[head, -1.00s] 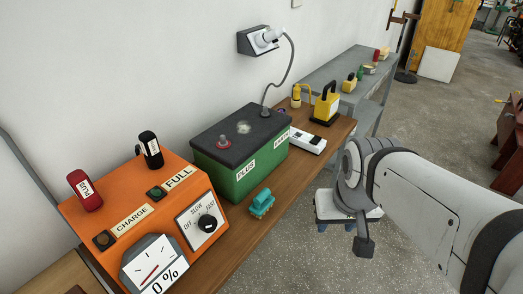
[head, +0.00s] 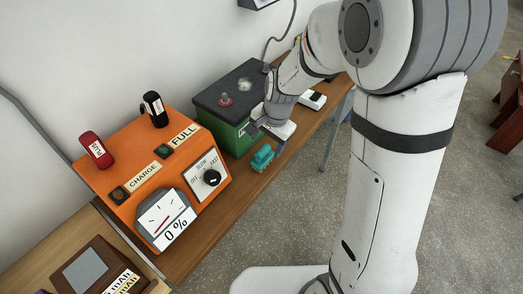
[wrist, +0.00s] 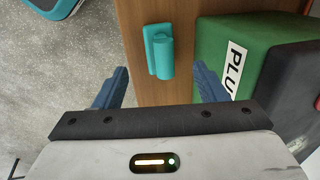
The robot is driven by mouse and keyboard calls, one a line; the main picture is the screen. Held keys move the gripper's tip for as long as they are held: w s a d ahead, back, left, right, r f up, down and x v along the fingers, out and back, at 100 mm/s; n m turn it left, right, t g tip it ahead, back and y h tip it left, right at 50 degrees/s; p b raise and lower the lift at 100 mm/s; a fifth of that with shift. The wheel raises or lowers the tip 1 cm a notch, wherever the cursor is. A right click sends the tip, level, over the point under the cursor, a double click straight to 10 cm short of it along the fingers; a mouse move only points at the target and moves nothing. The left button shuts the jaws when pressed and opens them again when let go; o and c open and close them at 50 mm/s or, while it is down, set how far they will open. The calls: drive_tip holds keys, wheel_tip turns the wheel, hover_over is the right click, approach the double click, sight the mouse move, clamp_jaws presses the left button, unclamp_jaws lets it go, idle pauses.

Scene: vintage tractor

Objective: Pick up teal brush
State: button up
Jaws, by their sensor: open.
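The teal brush (head: 262,158) lies on the wooden bench in front of the green battery. In the wrist view the teal brush (wrist: 160,52) sits on the brown bench top, ahead of my gripper and roughly centred between its fingers. My gripper (wrist: 162,85) is open and empty, with two blue fingers spread apart. In the head view my gripper (head: 265,137) is just beside and above the brush, close to the battery; its fingertips are partly hidden there.
The green battery (wrist: 232,52) with a "PLUS" label stands right beside the bench area under my gripper. An orange charger box (head: 150,180) stands to the left. The bench (head: 232,200) is narrow, with open floor beyond its front edge.

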sight(265, 151)
drive_tip(key=shift+w+a+f+p, duration=0.15)
drive_tip(key=shift+w+f, duration=0.05)
drive_tip(key=shift+f, duration=0.95)
drive_tip(key=shift+w+a+f+p, duration=0.1)
drive_tip(key=shift+w+f, duration=0.1)
drive_tip(key=shift+f, duration=0.95)
drive_tip(key=shift+w+a+f+p, duration=0.15)
drive_tip(key=shift+w+f, duration=0.05)
drive_tip(key=shift+f, duration=0.95)
drive_tip(key=shift+c, duration=0.4)
drive_tip(key=c, duration=1)
wheel_tip(265, 151, up, 10)
drive_tip(key=shift+r, duration=0.1)
drive_tip(key=o, duration=0.5)
drive_tip(key=c, duration=0.6)
